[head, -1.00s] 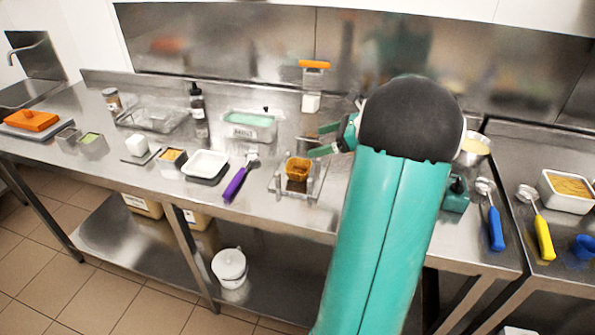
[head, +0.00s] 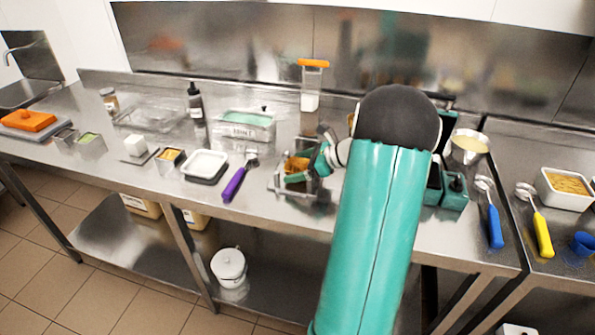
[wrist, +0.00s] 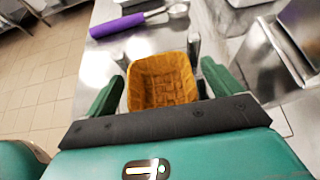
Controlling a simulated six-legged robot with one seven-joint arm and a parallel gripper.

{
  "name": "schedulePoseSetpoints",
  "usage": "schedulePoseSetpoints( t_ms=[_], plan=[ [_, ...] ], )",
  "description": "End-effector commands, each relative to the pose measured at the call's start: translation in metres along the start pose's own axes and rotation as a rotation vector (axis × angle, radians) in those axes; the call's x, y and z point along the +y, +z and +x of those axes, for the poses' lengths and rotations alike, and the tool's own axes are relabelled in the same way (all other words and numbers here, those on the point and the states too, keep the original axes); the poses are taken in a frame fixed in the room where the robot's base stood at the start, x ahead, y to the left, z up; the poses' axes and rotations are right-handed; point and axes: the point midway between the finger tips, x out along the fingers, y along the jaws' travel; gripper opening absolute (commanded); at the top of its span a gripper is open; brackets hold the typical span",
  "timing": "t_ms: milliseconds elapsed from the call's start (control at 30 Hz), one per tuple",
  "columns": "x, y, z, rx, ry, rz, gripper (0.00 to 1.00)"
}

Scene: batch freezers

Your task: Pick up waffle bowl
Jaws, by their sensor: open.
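The waffle bowl (head: 294,163) is a square, golden-brown bowl in a small metal stand (head: 282,188) on the steel counter. In the wrist view the waffle bowl (wrist: 162,80) is centred, with its open top and waffle pattern showing. My gripper (wrist: 163,74) is open, with one green finger on each side of the bowl. A visible gap remains on both sides in that view. In the head view my gripper (head: 309,166) is at the bowl and partly covers its right side. Whether a finger touches the bowl cannot be told.
A purple-handled scoop (head: 234,184) lies left of the stand. A white tray (head: 205,164) is farther left. Behind stand a green-filled tub (head: 247,122) and an orange-topped clear container (head: 312,85). Metal posts (wrist: 194,48) of the stand rise near the bowl.

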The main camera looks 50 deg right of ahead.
Motion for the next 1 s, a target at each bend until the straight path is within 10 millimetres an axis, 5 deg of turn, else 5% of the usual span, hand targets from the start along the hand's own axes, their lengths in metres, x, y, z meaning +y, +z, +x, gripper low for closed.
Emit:
schedulePoseSetpoints(
  t_ms=[267,500,1000],
  plan=[
    [0.0,0.0,0.003,0.0,0.0,-0.001,0.89],
    [0.0,0.0,0.003,0.0,0.0,-0.001,0.43],
    [0.0,0.013,-0.004,0.0,-0.001,-0.004,0.43]
  ],
)
